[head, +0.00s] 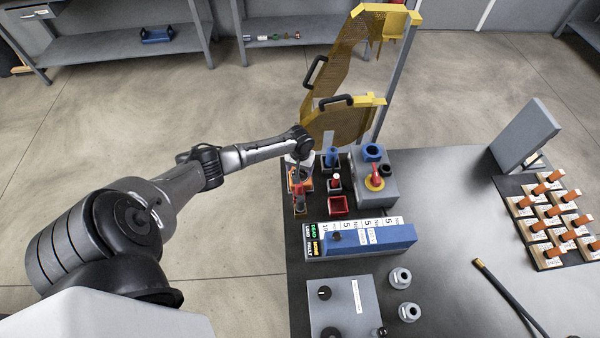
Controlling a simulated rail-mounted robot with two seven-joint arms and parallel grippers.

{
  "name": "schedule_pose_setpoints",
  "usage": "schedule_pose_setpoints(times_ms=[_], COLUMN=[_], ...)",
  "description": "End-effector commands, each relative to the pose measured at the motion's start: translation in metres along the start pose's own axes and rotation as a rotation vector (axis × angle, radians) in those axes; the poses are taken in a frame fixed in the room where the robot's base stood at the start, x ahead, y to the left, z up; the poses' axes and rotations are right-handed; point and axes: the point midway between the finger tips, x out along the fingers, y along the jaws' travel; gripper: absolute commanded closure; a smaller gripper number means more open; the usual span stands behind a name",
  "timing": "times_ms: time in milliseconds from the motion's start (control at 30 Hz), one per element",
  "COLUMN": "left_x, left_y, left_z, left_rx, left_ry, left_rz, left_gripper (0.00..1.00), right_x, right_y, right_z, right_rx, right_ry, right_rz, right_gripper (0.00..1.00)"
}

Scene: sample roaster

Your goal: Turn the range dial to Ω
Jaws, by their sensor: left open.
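A range dial marked Ω cannot be made out for certain, as any markings are too small to read. A grey box (346,311) at the near edge of the table carries a black knob (324,293) with a pale mark, and a second dark knob is cut by the bottom edge. My left arm reaches in from the left, and its open gripper (299,184) points down over the table's far left corner, beside small orange and red parts. It is well beyond the grey box. My right gripper is out of view.
A blue block with labels (372,238) lies between the gripper and the grey box. Two grey fittings (400,278) and a black rod (507,295) lie to the right.

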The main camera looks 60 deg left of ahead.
Motion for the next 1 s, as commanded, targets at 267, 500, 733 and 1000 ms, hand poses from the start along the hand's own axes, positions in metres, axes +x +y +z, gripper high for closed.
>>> schedule_pose_setpoints(times_ms=[267, 500, 733, 1000], left_x=[0.019, 0.021, 0.021, 0.021], left_y=[0.0, 0.0, 0.0, 0.0], left_z=[0.0, 0.0, 0.0, 0.0], left_rx=[0.0, 0.001, 0.001, 0.001], left_ry=[0.001, 0.0, 0.0, 0.0], left_rz=[0.0, 0.0, 0.0, 0.0], left_gripper=[0.27, 0.27, 0.39, 0.65], right_x=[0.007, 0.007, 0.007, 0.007], right_y=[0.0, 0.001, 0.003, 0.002], right_z=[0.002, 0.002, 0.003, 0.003], right_rx=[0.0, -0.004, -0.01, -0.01], right_ry=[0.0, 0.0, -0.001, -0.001], right_rz=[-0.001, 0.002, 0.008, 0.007], right_gripper=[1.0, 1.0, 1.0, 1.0])
